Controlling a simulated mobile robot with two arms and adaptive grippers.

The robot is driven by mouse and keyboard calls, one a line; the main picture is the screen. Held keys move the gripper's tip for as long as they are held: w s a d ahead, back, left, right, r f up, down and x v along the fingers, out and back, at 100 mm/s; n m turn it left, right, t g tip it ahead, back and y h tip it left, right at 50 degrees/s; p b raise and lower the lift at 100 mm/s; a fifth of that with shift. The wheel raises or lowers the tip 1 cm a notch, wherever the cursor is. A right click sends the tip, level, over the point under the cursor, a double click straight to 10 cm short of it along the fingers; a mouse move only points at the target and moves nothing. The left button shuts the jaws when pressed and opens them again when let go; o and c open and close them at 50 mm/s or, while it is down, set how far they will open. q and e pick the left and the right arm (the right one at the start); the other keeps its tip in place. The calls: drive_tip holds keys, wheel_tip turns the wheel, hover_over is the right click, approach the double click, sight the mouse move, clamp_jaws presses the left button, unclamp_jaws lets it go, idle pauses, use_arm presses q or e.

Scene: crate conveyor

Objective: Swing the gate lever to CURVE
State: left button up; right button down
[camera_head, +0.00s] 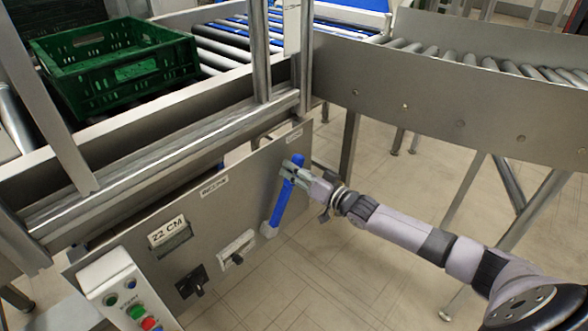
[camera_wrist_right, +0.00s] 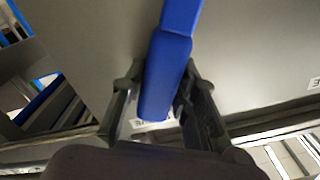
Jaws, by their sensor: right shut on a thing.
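The gate lever (camera_head: 280,205) is a blue bar on the grey side panel (camera_head: 240,200) of the conveyor. It rises from a grey pivot at its lower end and leans to the right towards its top. My right gripper (camera_head: 293,169) is shut on the lever's upper end. In the right wrist view the blue lever (camera_wrist_right: 167,75) lies between the two dark fingers of this gripper (camera_wrist_right: 160,88). One small white label (camera_head: 294,135) is just above the lever's top, and another (camera_head: 214,186) is further left; both are too small to read surely. My left gripper is out of view.
A green crate (camera_head: 110,85) sits on the rollers at the upper left. A control box (camera_head: 128,290) with buttons, a black knob (camera_head: 192,283) and a "22 CM" sign (camera_head: 167,231) are left of the lever. A second roller conveyor (camera_head: 450,95) runs right. Open floor lies below it.

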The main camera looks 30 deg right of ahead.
drive_tip(key=shift+d+f, duration=0.1)
drive_tip(key=shift+d, duration=0.1)
idle(0.3)
drive_tip(key=c, duration=1.2)
unclamp_jaws()
drive_tip(key=shift+c, duration=0.2)
drive_tip(key=shift+s+d+f, duration=0.1)
drive_tip(key=shift+s, duration=0.15)
drive_tip(key=v, duration=1.1)
drive_tip(key=shift+s, duration=0.2)
